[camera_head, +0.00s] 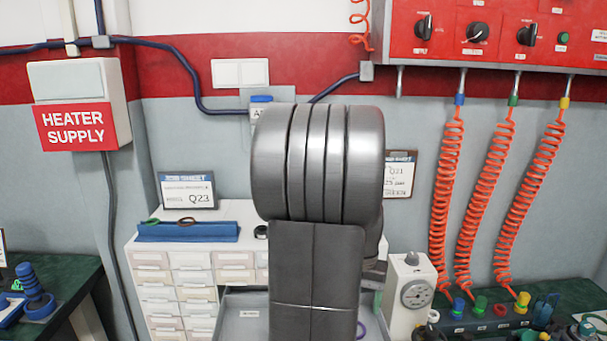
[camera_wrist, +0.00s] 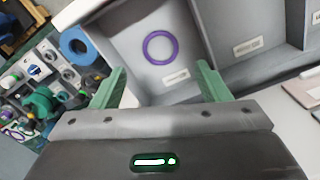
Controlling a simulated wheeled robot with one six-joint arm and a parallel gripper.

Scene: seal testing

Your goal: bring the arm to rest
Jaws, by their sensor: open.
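My gripper (camera_wrist: 160,88) shows in the wrist view with its two green fingers wide apart and nothing between them. Beyond the fingers is a grey compartment tray (camera_wrist: 213,28). A purple ring (camera_wrist: 146,48) lies flat in one of its compartments, beside a small white label. The fingers appear apart from the ring; the exact height above the tray is hard to tell. In the head view my arm stands upright in the middle and hides much of the tray and the drawer cabinet. My gripper is not visible there.
A white drawer cabinet (camera_head: 190,262) stands behind my arm, with a blue holder (camera_head: 187,232) on top. A white device with a dial (camera_head: 411,295) stands to the right. Orange coiled hoses (camera_head: 447,190) hang at the right. Green benches stand at both sides.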

